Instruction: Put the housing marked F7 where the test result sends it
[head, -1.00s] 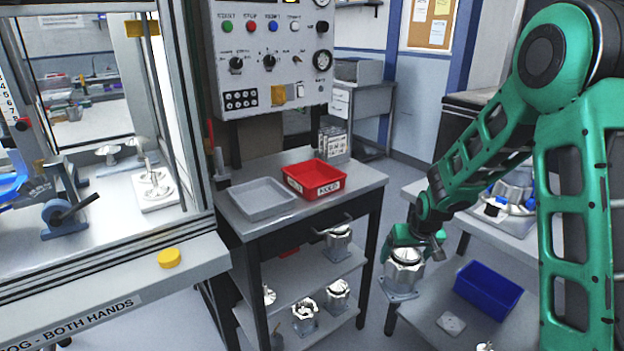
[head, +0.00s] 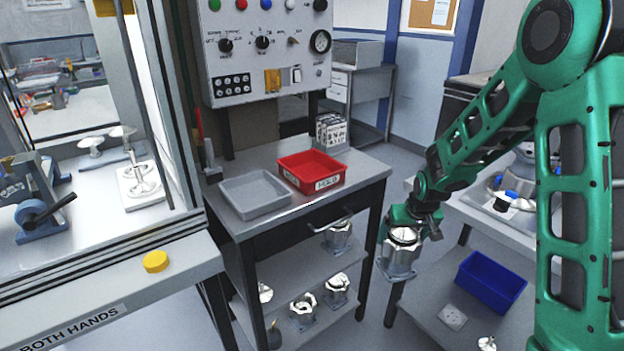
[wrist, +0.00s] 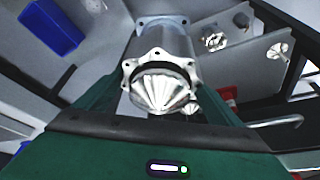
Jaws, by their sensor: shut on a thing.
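My gripper (head: 404,218) is shut on a silver machined housing (head: 399,262) and holds it in the air between the bench with the trays and the right-hand bench. In the wrist view the housing (wrist: 163,80) sits between the fingers, with its flanged, ribbed end towards the camera. I cannot read any F7 mark on it. A red tray (head: 312,172) with a label too small to read surely and a grey tray (head: 255,193) stand on the bench top; both look empty. No test result can be read in these frames.
Several similar housings (head: 303,308) stand on the lower shelves under the trays. A blue bin (head: 490,282) is on the low shelf at right. A control panel (head: 262,50) rises behind the bench. A guarded machine with a yellow button (head: 156,261) is at left.

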